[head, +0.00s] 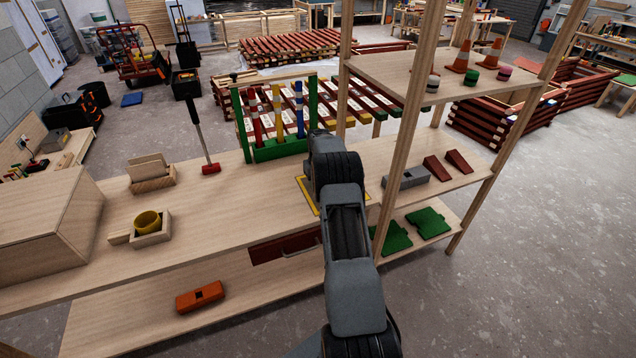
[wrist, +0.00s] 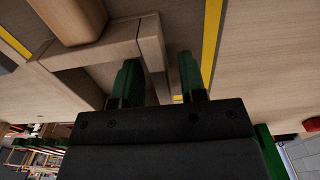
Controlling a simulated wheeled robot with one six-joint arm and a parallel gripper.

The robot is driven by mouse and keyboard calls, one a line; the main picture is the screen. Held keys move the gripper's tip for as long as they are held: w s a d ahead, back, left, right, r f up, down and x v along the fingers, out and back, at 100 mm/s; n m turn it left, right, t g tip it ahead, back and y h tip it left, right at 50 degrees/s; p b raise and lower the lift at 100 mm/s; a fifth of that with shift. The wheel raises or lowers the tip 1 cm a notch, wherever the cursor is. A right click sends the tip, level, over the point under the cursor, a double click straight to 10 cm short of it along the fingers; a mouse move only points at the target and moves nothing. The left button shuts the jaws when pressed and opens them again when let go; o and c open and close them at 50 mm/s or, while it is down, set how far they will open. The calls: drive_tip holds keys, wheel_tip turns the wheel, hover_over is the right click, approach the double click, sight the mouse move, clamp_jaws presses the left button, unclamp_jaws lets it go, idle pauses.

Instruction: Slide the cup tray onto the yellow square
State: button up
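In the head view the arm hides the gripper, this tray and most of the yellow square (head: 308,194). A second small wooden tray (head: 152,238) holding a yellow cup (head: 148,222) stands at the left of the bench.
A green rack (head: 278,150) with coloured posts stands just behind the square. A red-headed mallet (head: 210,168) and a wooden holder (head: 151,184) stand to its left. A shelf post (head: 396,150) rises close to the arm's right. The bench between the left tray and the square is clear.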

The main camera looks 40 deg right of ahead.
drive_tip(key=shift+o, duration=0.3)
drive_tip(key=shift+r, duration=0.15)
drive_tip(key=shift+r, duration=0.3)
wheel_tip(320, 180, up, 13)
idle(0.6)
